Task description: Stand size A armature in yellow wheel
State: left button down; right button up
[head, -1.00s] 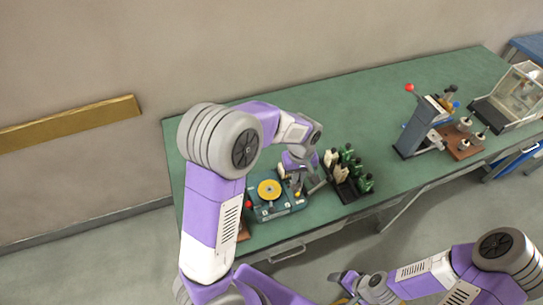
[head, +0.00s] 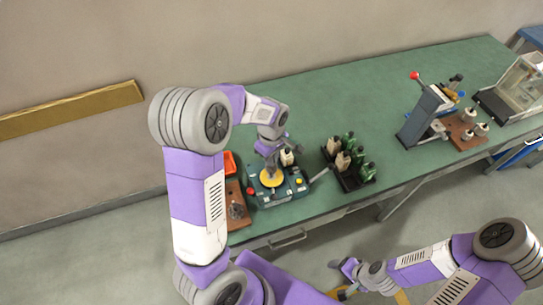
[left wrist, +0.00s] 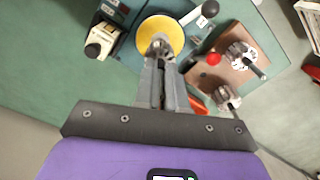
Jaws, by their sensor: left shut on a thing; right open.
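The yellow wheel (head: 272,179) lies flat on a dark teal machine (head: 297,185) near the table's left end. It also shows in the left wrist view (left wrist: 172,30). My left gripper (head: 269,168) is directly over the wheel, pointing down. In the left wrist view its fingers (left wrist: 160,50) are shut on a small grey-brown piece, likely the armature (left wrist: 160,44), seen against the wheel. The fingers hide most of the piece, and I cannot tell whether it touches the wheel. My right gripper (head: 342,277) is open, low in front of the table.
A dark rack (head: 352,181) with cream and green pieces stands right of the machine. A cream piece (head: 287,157) stands behind the wheel. A brown board (head: 236,207) and an orange bin (head: 230,163) are at left. A lever press (head: 425,115) stands at right; the table centre is clear.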

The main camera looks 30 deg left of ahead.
pick_arm(q)
jog(key=shift+r, duration=0.1)
jog(key=shift+f+b, duration=0.85)
jog(key=shift+f, duration=0.6)
dwell(0.4)
jog(key=c, duration=1.1)
grip_release()
jog(key=shift+r, duration=0.1)
jog(key=shift+r+p, duration=1.9)
jog(key=shift+r, duration=0.35)
jog(key=shift+f, duration=0.1)
